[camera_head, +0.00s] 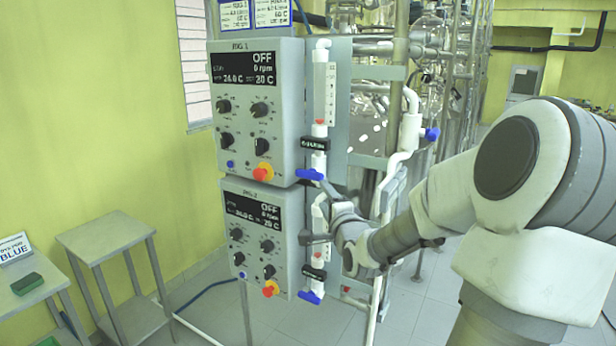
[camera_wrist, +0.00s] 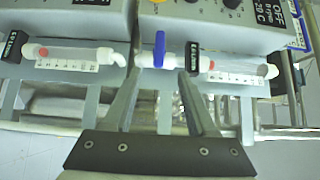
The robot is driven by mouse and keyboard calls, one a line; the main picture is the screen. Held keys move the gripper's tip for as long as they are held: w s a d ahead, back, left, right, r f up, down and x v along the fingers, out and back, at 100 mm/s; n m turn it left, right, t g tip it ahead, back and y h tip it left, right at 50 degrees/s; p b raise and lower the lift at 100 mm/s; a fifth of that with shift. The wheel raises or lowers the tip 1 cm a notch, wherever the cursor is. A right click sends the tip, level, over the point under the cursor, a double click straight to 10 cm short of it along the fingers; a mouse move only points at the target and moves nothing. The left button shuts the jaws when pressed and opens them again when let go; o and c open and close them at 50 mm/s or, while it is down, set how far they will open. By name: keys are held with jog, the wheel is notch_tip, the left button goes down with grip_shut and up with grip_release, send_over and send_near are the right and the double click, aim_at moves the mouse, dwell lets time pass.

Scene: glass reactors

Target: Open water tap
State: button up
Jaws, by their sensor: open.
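A blue tap handle (camera_head: 309,174) sits at the foot of the upper flow meter, beside the upper control box. In the wrist view a blue handle (camera_wrist: 160,50) stands crosswise to the white pipe (camera_wrist: 146,60). My gripper (camera_wrist: 160,76) is open, its fingers apart on either side of the handle's line. The fingertips look short of the handle, and nothing is held. In the head view my gripper (camera_head: 318,209) is between the upper handle and a lower blue handle (camera_head: 310,297). Another blue handle (camera_head: 432,134) is on a white pipe at right.
Upper (camera_head: 256,100) and lower (camera_head: 258,230) control boxes stand left of the pipes. Flow meters (camera_wrist: 228,76) with dark labels flank the handle. Metal frames and glassware are behind. Small tables (camera_head: 100,232) stand at left, with open floor between.

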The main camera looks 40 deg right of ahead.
aim_at(311, 177)
jog(key=p+x, duration=0.1)
jog(key=x, duration=1.4)
jog(key=shift+w, duration=0.1)
grip_shut()
